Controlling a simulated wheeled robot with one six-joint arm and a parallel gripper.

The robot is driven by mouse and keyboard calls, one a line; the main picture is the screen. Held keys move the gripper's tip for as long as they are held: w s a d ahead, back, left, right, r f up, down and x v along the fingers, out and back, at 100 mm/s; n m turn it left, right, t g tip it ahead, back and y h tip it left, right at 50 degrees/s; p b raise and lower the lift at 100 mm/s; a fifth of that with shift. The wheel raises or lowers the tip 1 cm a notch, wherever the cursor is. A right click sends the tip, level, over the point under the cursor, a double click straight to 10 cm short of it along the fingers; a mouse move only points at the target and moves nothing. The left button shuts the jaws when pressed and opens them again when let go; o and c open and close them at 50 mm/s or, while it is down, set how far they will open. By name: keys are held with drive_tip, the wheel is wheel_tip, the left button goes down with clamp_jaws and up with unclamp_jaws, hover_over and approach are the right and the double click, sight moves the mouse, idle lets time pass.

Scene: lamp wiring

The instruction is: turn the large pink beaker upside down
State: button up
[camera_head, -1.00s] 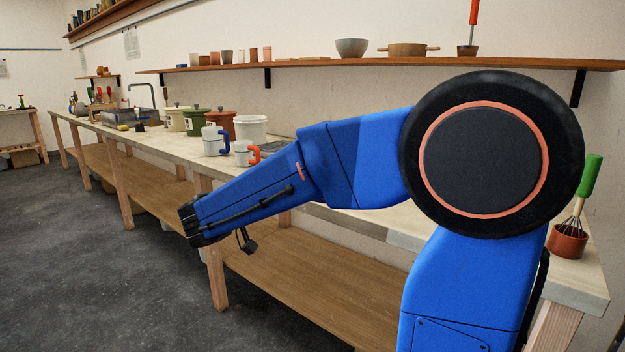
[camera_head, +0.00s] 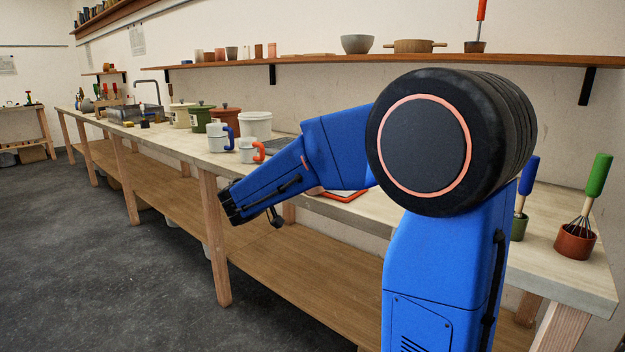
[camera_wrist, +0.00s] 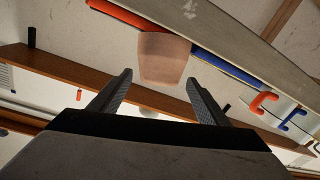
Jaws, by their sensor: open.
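The pink beaker (camera_wrist: 163,58) shows in the wrist view as a plain, pinkish-brown tapered cup, just beyond and between my fingertips. The wrist picture is turned over, with the worktop at its top, and the beaker stands against that edge. I cannot tell which end of it is the mouth. My gripper (camera_wrist: 158,78) is open, with nothing between the fingers. In the head view my gripper (camera_head: 229,209) is in front of the worktop's front edge, above the lower shelf. I cannot make out the beaker clearly in the head view, where my arm covers part of the worktop.
The worktop (camera_head: 545,243) holds mugs with blue (camera_head: 220,138) and red (camera_head: 248,150) handles, pots and a white tub (camera_head: 256,125). A red-rimmed board (camera_head: 345,196) lies behind my arm. A whisk in a pot (camera_head: 576,238) stands right. A wall shelf (camera_head: 345,62) runs above.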

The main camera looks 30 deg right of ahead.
drive_tip(key=shift+x, duration=3.4)
drive_tip(key=shift+r, duration=0.1)
drive_tip(key=c, duration=1.3)
drive_tip(key=shift+r, duration=0.1)
